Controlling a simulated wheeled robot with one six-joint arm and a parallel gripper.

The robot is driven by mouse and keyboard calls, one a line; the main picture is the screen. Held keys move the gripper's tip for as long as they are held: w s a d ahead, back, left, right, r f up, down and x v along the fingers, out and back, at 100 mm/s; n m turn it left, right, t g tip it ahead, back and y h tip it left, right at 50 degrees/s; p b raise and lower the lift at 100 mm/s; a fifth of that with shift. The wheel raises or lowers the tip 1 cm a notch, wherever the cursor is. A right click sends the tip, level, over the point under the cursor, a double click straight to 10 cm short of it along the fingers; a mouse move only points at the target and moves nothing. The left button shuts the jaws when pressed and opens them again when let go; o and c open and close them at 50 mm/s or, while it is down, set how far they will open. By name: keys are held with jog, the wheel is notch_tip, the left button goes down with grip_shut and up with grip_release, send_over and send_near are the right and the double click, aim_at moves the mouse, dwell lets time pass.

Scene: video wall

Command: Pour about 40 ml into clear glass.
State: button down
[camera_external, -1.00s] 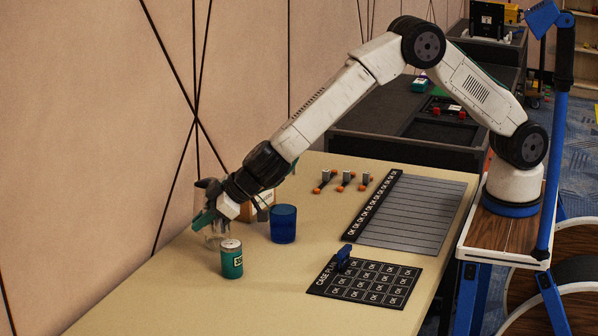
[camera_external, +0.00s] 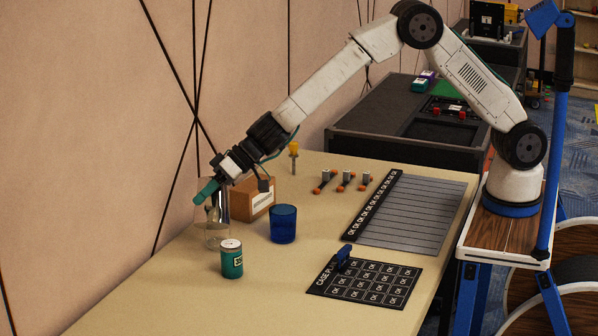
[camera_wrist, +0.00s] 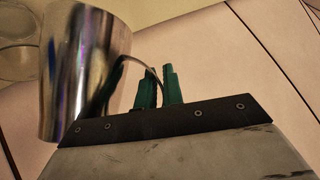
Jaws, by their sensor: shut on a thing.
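A shiny metal pitcher (camera_wrist: 85,70) fills the left of the wrist view, and its thin curved handle runs between my green fingertips. My gripper (camera_wrist: 157,90) is shut on this handle. In the external view my gripper (camera_external: 207,191) is at the left of the table, with the pitcher (camera_external: 221,205) partly hidden beside it. The clear glass (camera_external: 214,240) stands on the table just below the pitcher. Rounded clear glass outlines (camera_wrist: 30,62) show beyond the pitcher in the wrist view. The pitcher's exact tilt, its contents and the glass's level cannot be told.
A green can (camera_external: 232,262) stands in front of the glass, and a blue cup (camera_external: 283,224) to its right. A cardboard box (camera_external: 258,203) is behind the gripper, close to the wall. The front left tabletop is clear.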

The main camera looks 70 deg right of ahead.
aim_at(208, 180)
jog(key=shift+w+d+r+m+g+y, duration=0.2)
jog(key=shift+d+m+y, duration=0.25)
jog(key=shift+y, duration=0.15)
jog(key=shift+w+d+r+m+g+y, duration=0.1)
jog(key=shift+w+d+r+m+y, duration=0.05)
jog(key=shift+d+m+y, duration=0.4)
jog(key=shift+w+d+r+m+y, duration=0.15)
jog(key=shift+d+r+y, duration=0.1)
jog(key=shift+r+y, duration=0.15)
jog(key=shift+w+d+r+m+y, duration=0.15)
jog(key=shift+d+r+y, duration=0.1)
jog(key=shift+r, duration=0.2)
jog(key=shift+w+d+m+y, duration=0.1)
jog(key=shift+d+m+y, duration=0.3)
jog(key=shift+d+y, duration=0.15)
jog(key=shift+w+d+f+m+y+b, duration=0.1)
jog(key=shift+w+d+m+y+b, duration=0.05)
jog(key=shift+d+m+y+b, duration=0.25)
jog(key=shift+y, duration=0.25)
jog(key=shift+s+a, duration=0.45)
jog(key=shift+a, duration=0.1)
jog(key=shift+a+b, duration=0.15)
jog(key=shift+b, duration=0.2)
jog(key=shift+w+d+r+m+y+b, duration=0.2)
jog(key=shift+d+r+m+y+b, duration=0.15)
jog(key=shift+r+m+y+b, duration=0.35)
jog(key=shift+f, duration=0.15)
